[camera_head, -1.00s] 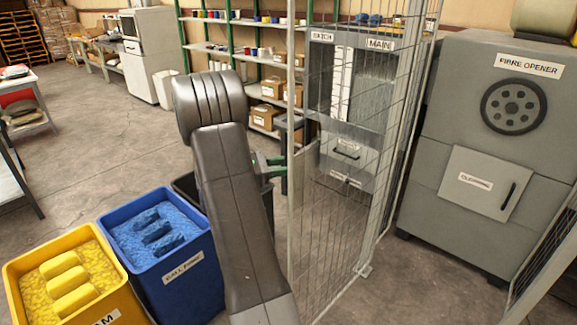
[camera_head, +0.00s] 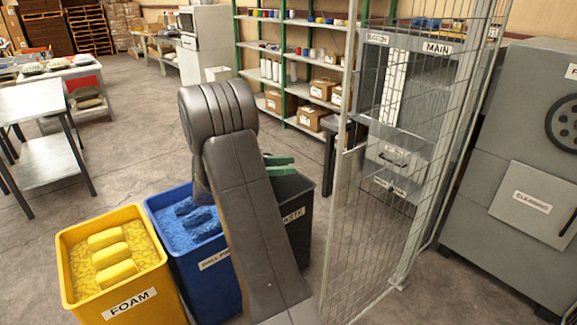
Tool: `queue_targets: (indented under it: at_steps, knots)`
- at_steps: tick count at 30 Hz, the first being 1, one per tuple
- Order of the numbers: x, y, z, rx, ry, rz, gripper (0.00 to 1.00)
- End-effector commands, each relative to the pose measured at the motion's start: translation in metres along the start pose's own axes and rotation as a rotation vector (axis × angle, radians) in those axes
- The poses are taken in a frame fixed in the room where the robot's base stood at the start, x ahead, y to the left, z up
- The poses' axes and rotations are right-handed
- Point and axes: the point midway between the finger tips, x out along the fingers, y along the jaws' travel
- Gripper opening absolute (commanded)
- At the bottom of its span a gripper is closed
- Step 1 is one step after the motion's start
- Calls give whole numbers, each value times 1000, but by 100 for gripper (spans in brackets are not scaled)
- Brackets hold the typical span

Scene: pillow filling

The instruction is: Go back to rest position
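My arm rises from the bottom centre, with its elbow at the middle of the picture.
The yellow foam bin (camera_head: 128,303) and the blue bin (camera_head: 213,270) stand left of my arm. A wire mesh fence (camera_head: 400,180) stands close on the right, with the grey machine (camera_head: 510,190) beyond. A metal table (camera_head: 40,100) is at left. The floor behind the bins is clear.

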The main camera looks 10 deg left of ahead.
Motion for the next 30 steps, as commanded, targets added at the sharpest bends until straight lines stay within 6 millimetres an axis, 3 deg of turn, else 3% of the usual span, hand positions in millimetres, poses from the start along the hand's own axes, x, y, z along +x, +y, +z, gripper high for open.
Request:
queue_targets:
  at_steps: [6, 11, 24, 30]
  knots:
    - [4, 0, 0, 0, 0, 0, 35]
    - [22, 0, 1, -1, -1, -3, 35]
    - [107, 0, 2, 0, -1, -3, 35]
    - [134, 0, 1, -1, 0, 0, 35]
